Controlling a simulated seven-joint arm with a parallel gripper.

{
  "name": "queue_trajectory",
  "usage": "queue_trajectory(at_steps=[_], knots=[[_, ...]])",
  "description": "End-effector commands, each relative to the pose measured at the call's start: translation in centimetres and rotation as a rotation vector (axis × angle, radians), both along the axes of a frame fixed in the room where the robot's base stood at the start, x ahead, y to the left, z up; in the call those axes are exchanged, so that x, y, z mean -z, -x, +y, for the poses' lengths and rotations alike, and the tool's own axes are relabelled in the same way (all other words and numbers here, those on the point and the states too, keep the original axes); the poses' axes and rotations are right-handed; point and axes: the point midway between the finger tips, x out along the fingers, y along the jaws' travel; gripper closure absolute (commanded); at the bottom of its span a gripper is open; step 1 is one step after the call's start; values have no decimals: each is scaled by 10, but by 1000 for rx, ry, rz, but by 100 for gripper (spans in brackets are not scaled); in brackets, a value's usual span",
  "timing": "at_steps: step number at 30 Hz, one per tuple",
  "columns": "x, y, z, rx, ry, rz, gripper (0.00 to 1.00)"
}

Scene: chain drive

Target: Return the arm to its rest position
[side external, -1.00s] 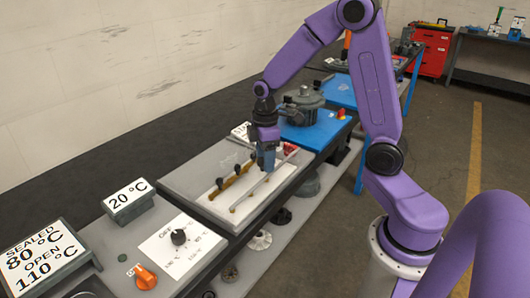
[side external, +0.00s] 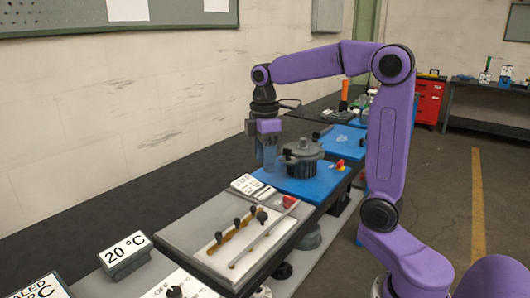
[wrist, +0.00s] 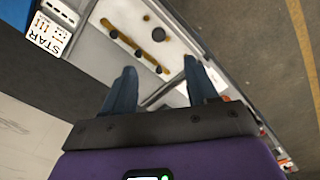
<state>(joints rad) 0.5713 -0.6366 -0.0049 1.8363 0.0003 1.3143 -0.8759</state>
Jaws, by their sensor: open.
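My gripper (side external: 268,160) hangs from my purple arm with its fingers pointing down. It is raised above the bench, between the white plate and the blue station in the side external view. In the wrist view my gripper (wrist: 160,78) shows two blue-grey fingers spread apart with nothing between them. The plate also shows beyond the fingers in the wrist view (wrist: 125,16).
A wall is to the left. The air above the plate is clear.

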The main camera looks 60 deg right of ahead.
Motion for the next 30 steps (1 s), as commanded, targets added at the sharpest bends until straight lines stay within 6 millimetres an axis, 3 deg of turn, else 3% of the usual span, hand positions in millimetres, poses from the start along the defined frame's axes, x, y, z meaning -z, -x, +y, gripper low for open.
queue_trajectory(at_steps=[6, 20, 26, 30], knots=[[-11, 0, 0, 0, 0, 0, 42], [-11, 1, 2, -2, 0, 0, 42], [0, 18, 27, -25, -1, -3, 42], [14, 43, 55, -47, -2, -6, 42]])
